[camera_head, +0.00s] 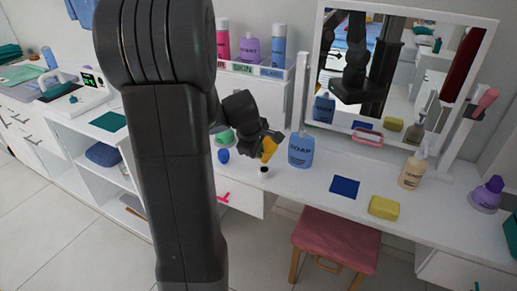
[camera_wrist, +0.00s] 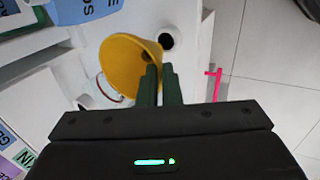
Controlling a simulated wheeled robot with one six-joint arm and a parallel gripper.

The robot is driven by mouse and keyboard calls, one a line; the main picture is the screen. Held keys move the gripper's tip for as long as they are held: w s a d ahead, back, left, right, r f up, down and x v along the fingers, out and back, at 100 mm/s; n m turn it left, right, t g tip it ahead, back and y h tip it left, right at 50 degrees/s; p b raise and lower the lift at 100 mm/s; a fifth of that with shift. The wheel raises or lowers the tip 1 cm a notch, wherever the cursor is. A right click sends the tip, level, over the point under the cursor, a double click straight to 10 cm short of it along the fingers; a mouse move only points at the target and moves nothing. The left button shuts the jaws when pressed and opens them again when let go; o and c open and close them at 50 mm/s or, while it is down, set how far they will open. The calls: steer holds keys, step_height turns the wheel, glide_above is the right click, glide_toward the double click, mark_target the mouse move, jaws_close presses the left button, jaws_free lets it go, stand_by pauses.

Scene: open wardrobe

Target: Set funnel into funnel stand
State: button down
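The yellow funnel (camera_head: 269,147) is at my gripper (camera_head: 262,138), above the white counter and left of the blue soap bottle. In the wrist view the funnel (camera_wrist: 122,62) has its wide mouth partly facing the camera. The two dark green fingers of my gripper (camera_wrist: 160,72) are close together on the funnel's wall at its right side. A small white piece with a dark round top (camera_head: 264,171) stands just below the funnel near the counter's front edge. It shows in the wrist view as a dark circle (camera_wrist: 166,41). I cannot tell for certain whether it is the funnel stand.
The blue soap bottle (camera_head: 301,150) stands close on the right. A blue item (camera_head: 223,156) is on the left. A mirror (camera_head: 385,75) stands behind; a pink stool (camera_head: 335,240) is below.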

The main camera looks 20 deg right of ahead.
steer(key=shift+f+b, duration=0.5)
steer(key=shift+f, duration=0.5)
steer(key=shift+f+b, duration=1)
steer(key=shift+f, duration=0.45)
stand_by(0.9)
steer(key=c, duration=1.5)
jaws_free()
steer(key=shift+c, duration=0.2)
steer(key=p+v, duration=0.2)
steer(key=v, duration=1.2)
steer(key=shift+w+d+f, duration=0.1)
steer(key=shift+f, duration=0.1)
